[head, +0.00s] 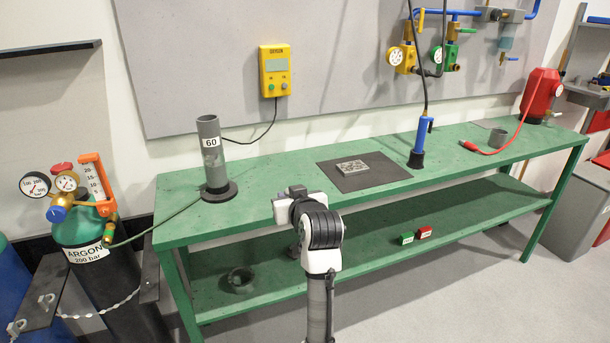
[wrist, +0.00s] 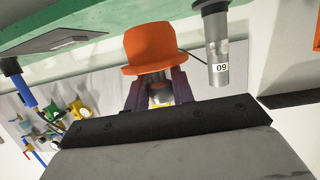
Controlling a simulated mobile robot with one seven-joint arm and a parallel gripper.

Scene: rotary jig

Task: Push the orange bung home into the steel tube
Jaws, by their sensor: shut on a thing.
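The steel tube (head: 211,155), a grey cylinder labelled 60, stands upright in a black round base at the left end of the green bench. It also shows upside down at the upper right of the wrist view (wrist: 217,50). The orange bung (wrist: 152,47) is flared at one end and fills the upper middle of the wrist view. My gripper (wrist: 156,92) is shut on the bung, which is clear of the tube. In the head view my arm hides the gripper and the bung, near the bench's front edge.
The green bench (head: 270,160) has free top between the tube and a dark mat (head: 361,172). A blue-handled tool (head: 421,140) stands right of the mat. An argon cylinder (head: 100,255) stands left of the bench; its hose runs towards the tube's base.

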